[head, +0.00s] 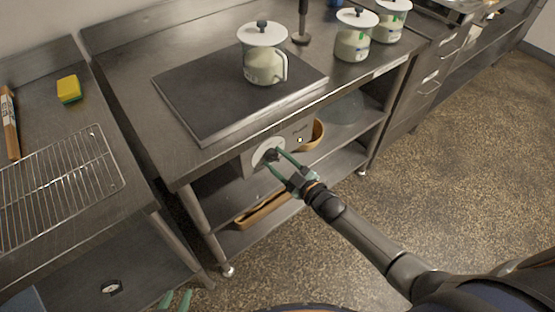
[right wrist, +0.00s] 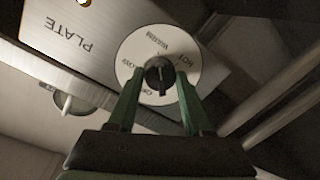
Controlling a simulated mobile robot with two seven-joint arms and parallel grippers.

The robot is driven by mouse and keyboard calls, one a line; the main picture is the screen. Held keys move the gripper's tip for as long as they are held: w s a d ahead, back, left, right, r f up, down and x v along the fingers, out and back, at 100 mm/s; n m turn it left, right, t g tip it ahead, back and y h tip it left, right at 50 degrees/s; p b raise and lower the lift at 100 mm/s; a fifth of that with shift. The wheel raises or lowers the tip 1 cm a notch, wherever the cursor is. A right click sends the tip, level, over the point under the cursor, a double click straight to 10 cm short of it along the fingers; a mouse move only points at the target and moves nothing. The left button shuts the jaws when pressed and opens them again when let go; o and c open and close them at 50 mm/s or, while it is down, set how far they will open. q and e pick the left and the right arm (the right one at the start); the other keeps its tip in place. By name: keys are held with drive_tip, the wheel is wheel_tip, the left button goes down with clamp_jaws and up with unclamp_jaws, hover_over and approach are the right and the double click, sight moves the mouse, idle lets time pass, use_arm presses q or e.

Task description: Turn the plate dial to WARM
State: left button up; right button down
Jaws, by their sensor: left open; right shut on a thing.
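The plate dial is a white disc (head: 262,152) with a dark knob on the panel under the counter's front edge. The knob (right wrist: 159,73) is dark and round with a ridge. Which label it points to I cannot tell. My right gripper (head: 274,160) is shut on the knob, its green fingers (right wrist: 157,98) on either side. My left gripper (head: 177,299) is open and empty at the bottom edge of the head view.
The dark hot plate (head: 190,95) on the counter bears a lidded white pot (head: 263,65). Two more pots (head: 352,40) (head: 391,20) stand at the back right. A small light (head: 300,140) shows on the panel. A wire rack (head: 60,185) and yellow sponge (head: 69,89) lie left.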

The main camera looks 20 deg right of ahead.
idle(0.4)
drive_tip(key=shift+c, duration=1.6)
unclamp_jaws()
drive_tip(key=v, duration=1.2)
drive_tip(key=shift+s+p, duration=0.25)
drive_tip(key=shift+p, duration=0.05)
drive_tip(key=shift+m, duration=0.3)
